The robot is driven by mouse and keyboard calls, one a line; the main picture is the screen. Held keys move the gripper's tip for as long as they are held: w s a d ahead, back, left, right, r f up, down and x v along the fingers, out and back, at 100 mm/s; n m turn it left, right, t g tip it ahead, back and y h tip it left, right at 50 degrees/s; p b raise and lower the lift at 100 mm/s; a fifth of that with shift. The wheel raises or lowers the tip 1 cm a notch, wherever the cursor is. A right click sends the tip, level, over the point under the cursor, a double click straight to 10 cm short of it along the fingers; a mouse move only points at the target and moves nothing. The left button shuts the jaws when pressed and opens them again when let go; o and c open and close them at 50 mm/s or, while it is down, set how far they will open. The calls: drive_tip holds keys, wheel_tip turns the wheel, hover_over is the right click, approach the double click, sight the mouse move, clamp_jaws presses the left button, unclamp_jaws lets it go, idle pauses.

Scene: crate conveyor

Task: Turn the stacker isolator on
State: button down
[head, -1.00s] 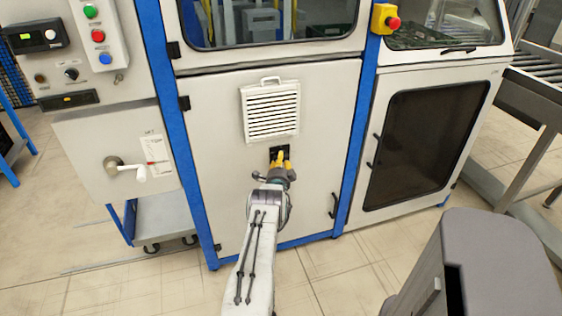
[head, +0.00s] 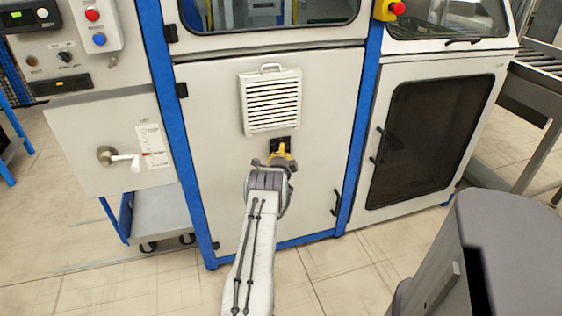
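A small black switch plate (head: 280,143), which I take to be the stacker isolator, sits on the pale lower panel just under the louvred vent. My gripper (head: 279,160) is right in front of and below it in the picture, with yellow and grey parts at its end. The gripper hides the lower part of the plate. I cannot tell whether the gripper touches the switch, how far its fingers are apart, or which way the switch handle is turned.
The louvred vent (head: 270,101) stands out above the switch. A crank handle (head: 120,158) juts out at the left, below a control box with buttons (head: 96,28). An emergency stop (head: 388,9) is at upper right. Open floor (head: 330,275) lies in front of the cabinet.

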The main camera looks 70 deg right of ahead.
drive_tip(key=shift+s+d+r+m+b, duration=0.2)
drive_tip(key=shift+r+m+b, duration=0.2)
drive_tip(key=shift+m, duration=0.4)
drive_tip(key=c, duration=1.2)
unclamp_jaws()
drive_tip(key=shift+o, duration=1.4)
drive_tip(key=shift+f, duration=0.1)
drive_tip(key=shift+w, duration=0.15)
drive_tip(key=shift+a+f, duration=0.15)
drive_tip(key=shift+a, duration=0.05)
drive_tip(key=v, duration=1.1)
drive_tip(key=shift+a, duration=0.3)
